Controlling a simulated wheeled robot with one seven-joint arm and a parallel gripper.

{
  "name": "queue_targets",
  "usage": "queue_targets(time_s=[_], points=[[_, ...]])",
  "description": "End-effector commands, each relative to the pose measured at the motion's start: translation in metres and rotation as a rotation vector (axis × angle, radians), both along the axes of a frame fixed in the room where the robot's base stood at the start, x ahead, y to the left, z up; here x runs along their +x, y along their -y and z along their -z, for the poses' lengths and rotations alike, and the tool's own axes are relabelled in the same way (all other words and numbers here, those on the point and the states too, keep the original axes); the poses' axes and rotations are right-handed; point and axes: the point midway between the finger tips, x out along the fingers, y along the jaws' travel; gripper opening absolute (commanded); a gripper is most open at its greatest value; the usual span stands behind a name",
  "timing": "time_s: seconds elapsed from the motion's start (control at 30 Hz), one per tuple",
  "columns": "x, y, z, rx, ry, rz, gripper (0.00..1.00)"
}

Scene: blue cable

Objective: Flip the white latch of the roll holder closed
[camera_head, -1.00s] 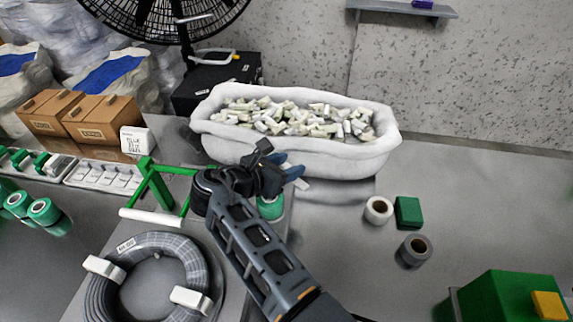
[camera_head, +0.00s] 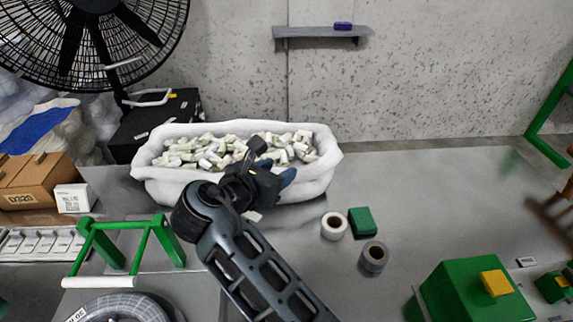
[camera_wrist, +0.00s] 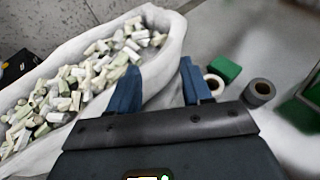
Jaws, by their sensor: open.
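The roll holder (camera_head: 128,243) is a green frame at the left of the head view. A white bar (camera_head: 118,282), which may be its latch, lies along its front; I cannot tell its exact position. My gripper (camera_head: 284,178) is at the front right of the white tub, well to the right of the holder. In the wrist view my gripper (camera_wrist: 160,86) has its two blue fingers apart with nothing between them. The holder is outside the wrist view.
The white-lined tub (camera_head: 318,178) holds many small pale pieces. A white roll (camera_head: 334,226), a green block (camera_head: 362,222) and a grey roll (camera_head: 374,256) stand on the grey table. A green box with a yellow top (camera_head: 472,297) is at front right. A cable coil (camera_head: 120,308) lies front left.

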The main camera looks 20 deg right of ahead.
Motion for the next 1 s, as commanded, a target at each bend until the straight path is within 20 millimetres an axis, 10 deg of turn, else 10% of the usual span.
queue_targets(time_s=[0.53,0.77,1.0], points=[[-0.007,0.022,-0.014,-0.001,0.0,0.0,0.49],[0.002,0.018,-0.004,0.12,0.037,0.043,0.28],[0.032,0.006,0.031,0.606,0.168,0.316,0.05]])
